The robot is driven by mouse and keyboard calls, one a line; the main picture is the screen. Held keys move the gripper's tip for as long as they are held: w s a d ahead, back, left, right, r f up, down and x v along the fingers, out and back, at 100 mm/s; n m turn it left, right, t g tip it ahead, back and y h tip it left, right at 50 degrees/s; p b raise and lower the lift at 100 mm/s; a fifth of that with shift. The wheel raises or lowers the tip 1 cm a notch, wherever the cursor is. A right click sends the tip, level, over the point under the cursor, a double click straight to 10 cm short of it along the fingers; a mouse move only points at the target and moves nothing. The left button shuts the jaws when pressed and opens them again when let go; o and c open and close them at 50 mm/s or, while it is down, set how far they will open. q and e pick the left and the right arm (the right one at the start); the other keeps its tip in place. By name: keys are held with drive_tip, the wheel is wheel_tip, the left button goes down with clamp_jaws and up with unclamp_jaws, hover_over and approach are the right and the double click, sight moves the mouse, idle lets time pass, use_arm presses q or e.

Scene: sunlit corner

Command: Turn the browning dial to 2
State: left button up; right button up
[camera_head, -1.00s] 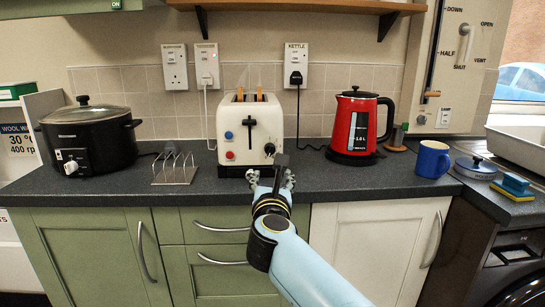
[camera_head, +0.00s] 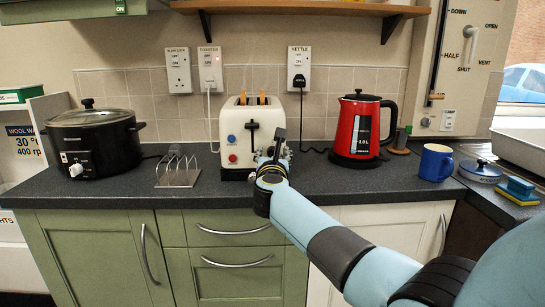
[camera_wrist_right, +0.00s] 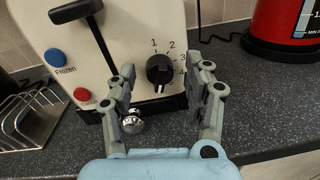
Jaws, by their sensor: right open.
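The cream toaster (camera_head: 240,125) stands on the counter against the tiled wall, with toast showing at its top. In the right wrist view its black browning dial (camera_wrist_right: 158,70) has the numbers 1 to 4 printed around its upper and right sides. A pale mark shows low on the dial; its exact setting is hard to tell. My right gripper (camera_head: 272,160) is at the toaster's lower right front and hides the dial in the head view. In the wrist view the right gripper (camera_wrist_right: 163,85) is open, one finger on each side of the dial. My left gripper is not in view.
Beside the dial are the toaster's black lever (camera_wrist_right: 85,12), blue button (camera_wrist_right: 54,57) and red button (camera_wrist_right: 81,94). A shiny knob (camera_wrist_right: 133,123) sits low. A toast rack (camera_head: 178,170) stands left, a red kettle (camera_head: 358,130) right. A blue mug (camera_head: 435,162) is farther right.

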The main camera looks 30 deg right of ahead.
drive_tip(key=shift+c, duration=0.4)
clamp_jaws()
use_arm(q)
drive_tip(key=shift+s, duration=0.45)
